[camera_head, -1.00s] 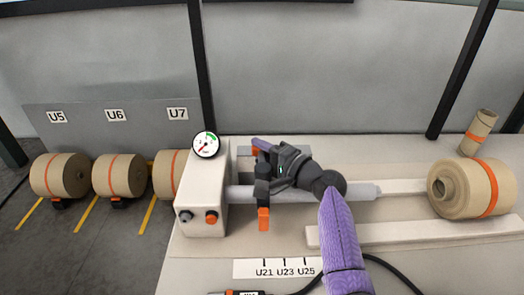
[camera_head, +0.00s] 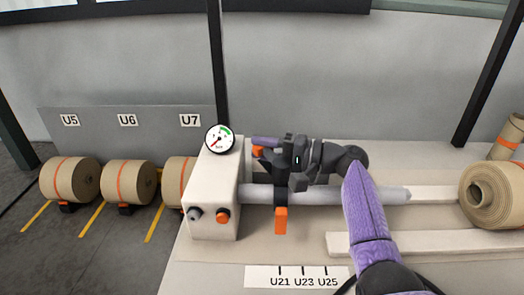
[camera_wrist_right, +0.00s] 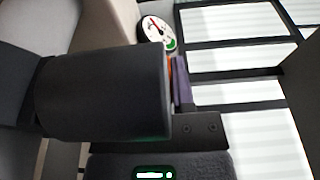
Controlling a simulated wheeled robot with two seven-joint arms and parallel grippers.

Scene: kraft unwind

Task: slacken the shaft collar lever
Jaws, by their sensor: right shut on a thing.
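The pale shaft (camera_head: 350,195) runs right from the white housing (camera_head: 214,190). A dark collar sits around it near the housing, partly hidden by my right gripper, and an orange-ended piece (camera_head: 281,220) hangs at its front. My right gripper (camera_head: 272,150) is above and behind the shaft, shut at a small orange part (camera_head: 258,152) that I take for the collar lever. A purple piece (camera_head: 265,141) lies just above it. In the right wrist view, a dark finger hides most of the hold; slivers of orange and purple (camera_wrist_right: 183,85) show beside it. My left gripper is out of view.
A round gauge (camera_head: 220,138) stands on the housing, with an orange knob (camera_head: 223,216) on its front. A kraft roll (camera_head: 494,195) lies at the right, near pale rails (camera_head: 430,242). The bench front is clear around the label strip (camera_head: 296,277).

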